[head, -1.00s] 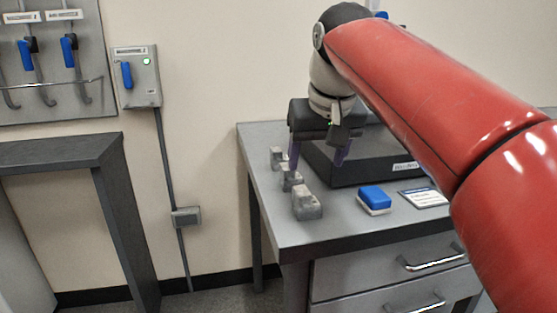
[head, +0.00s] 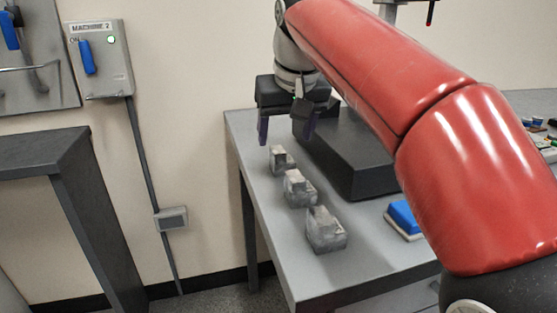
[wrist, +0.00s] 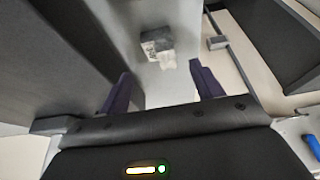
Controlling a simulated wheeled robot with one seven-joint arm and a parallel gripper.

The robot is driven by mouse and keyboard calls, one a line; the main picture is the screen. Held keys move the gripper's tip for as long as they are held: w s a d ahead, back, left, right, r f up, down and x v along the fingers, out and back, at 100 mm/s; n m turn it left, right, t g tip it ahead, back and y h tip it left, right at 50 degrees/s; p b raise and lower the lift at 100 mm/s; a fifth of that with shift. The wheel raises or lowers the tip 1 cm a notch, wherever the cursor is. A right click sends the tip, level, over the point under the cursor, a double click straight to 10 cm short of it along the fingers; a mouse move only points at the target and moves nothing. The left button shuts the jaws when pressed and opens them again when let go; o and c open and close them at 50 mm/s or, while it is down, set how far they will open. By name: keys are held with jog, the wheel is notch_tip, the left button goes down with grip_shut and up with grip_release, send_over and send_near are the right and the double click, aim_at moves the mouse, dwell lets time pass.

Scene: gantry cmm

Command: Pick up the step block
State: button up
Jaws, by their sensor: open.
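Three small grey metal blocks stand in a row along the table's left side in the head view: a near block (head: 325,230), a middle block (head: 299,188) and a far block (head: 281,160). They look notched or stepped; I cannot tell for sure which is the step block. My gripper (head: 286,132) is open and empty, fingers pointing down, above the table near the far block. In the wrist view one grey stepped block (wrist: 157,46) lies beyond the open fingers (wrist: 163,88), apart from them. I cannot tell which of the three it is.
A dark flat box (head: 350,160) stands right beside the row of blocks. A blue-topped item (head: 405,217) lies on the grey table (head: 285,220) to the right. The table's left edge is close to the blocks. A dark frame (head: 40,160) stands further left.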

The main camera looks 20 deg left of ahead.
aim_at(283, 149)
jog(key=b+x, duration=0.1)
jog(key=x, duration=0.5)
jog(key=shift+s+d, duration=0.1)
jog(key=shift+s, duration=0.1)
jog(key=c, duration=1.2)
